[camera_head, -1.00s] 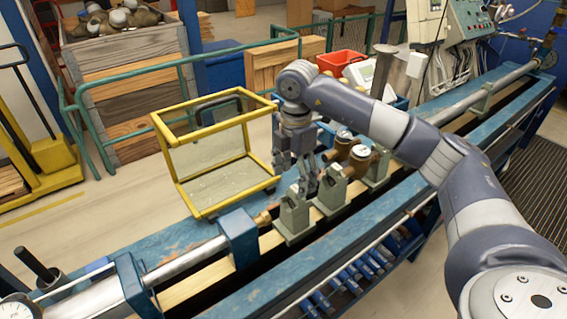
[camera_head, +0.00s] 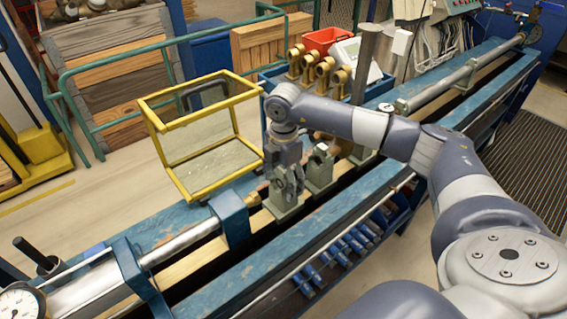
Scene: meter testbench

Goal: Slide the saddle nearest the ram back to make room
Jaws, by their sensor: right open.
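The saddle nearest the ram (camera_head: 284,208) is a grey-green block on the bench rails, just beyond the brass tip of the ram (camera_head: 190,238). My right gripper (camera_head: 291,196) points down at the top of this saddle with its fingers open. The fingers overlap the saddle's upper part; I cannot tell whether they touch it. A second saddle (camera_head: 319,172) stands close behind, up and to the right, with a small gap between them. My left gripper is not in view.
A yellow-framed clear guard (camera_head: 205,150) stands open left of the saddles. A blue bracket (camera_head: 234,220) holds the ram rod. Brass fittings (camera_head: 325,76) stand in a blue crate behind my right arm. A post (camera_head: 364,80) rises beyond the second saddle.

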